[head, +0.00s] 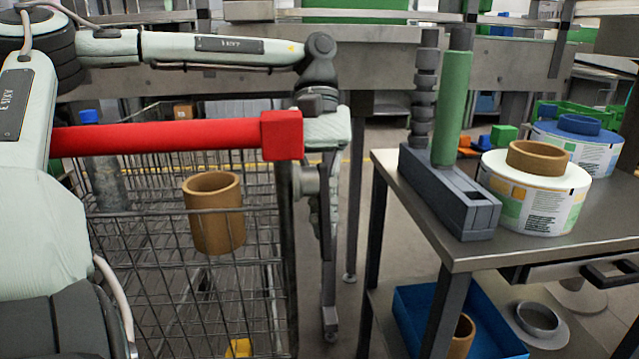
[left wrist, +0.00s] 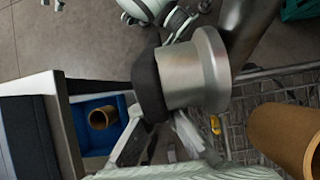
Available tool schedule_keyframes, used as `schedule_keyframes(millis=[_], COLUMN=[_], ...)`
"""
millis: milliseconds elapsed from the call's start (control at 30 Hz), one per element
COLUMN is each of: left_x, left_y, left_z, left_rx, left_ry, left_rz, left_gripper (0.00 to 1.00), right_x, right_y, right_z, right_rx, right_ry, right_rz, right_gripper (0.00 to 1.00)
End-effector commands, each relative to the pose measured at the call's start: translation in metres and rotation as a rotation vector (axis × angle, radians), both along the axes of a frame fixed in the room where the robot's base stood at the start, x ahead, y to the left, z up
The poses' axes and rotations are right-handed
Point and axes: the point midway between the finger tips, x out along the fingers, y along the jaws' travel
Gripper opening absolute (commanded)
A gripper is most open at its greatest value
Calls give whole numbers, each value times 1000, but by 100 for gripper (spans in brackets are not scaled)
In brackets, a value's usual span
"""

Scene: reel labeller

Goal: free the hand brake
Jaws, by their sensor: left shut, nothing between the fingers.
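A lever with a green grip (head: 452,105) stands nearly upright in a dark grey slotted base (head: 465,213) on the table, and looks like the hand brake. Just left of it is a dark ribbed lever (head: 424,95). My left gripper (head: 325,215) points down between the wire cart and the table, left of and lower than the green grip, not touching it. It is shut and empty. Its fingers are partly hidden and hard to make out. The left wrist view does not clearly show the green grip. My right gripper is not in view.
A red bar (head: 160,138) crosses above the wire cart (head: 200,290), which holds a brown tube (head: 214,212). Label reels (head: 535,205) stand on the steel table (head: 400,165) right of the lever base. A blue bin (head: 490,320) sits below. A narrow gap separates cart and table.

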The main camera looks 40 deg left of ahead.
Motion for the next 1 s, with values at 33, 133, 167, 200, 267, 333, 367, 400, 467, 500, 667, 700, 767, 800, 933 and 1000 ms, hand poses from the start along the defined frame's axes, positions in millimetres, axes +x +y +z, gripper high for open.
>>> schedule_keyframes(millis=[33,133,167,200,267,333,367,400,467,500,667,700,767,800,933,1000], left_x=[2,6,8,10,15,20,22,24,28,30,36,37,38,38,38,38], left_y=[1,7,9,12,17,23,26,29,34,36,45,46,47,47,47,47], left_z=[3,14,19,26,37,51,56,63,73,79,96,98,101,102,102,102], left_rx=[1,3,3,3,3,3,2,3,2,2,1,1,1,1,0,0], left_ry=[-2,-3,-4,-3,-3,-3,-4,-1,-2,-3,0,0,0,0,0,0], left_rz=[1,1,2,3,3,3,3,3,2,2,1,1,1,1,0,0], left_gripper=[0,0,0,0,0,0,0,0,0,0,0,0,0,0,0,0], right_x=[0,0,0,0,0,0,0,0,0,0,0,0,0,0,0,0], right_y=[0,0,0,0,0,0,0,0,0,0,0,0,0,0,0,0], right_z=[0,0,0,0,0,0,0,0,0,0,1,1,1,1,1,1], right_rx=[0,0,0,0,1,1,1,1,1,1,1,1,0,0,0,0], right_ry=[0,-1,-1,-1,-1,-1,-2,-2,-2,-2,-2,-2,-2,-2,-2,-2], right_rz=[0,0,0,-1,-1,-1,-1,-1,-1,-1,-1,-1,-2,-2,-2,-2], right_gripper=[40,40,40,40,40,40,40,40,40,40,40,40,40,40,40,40])
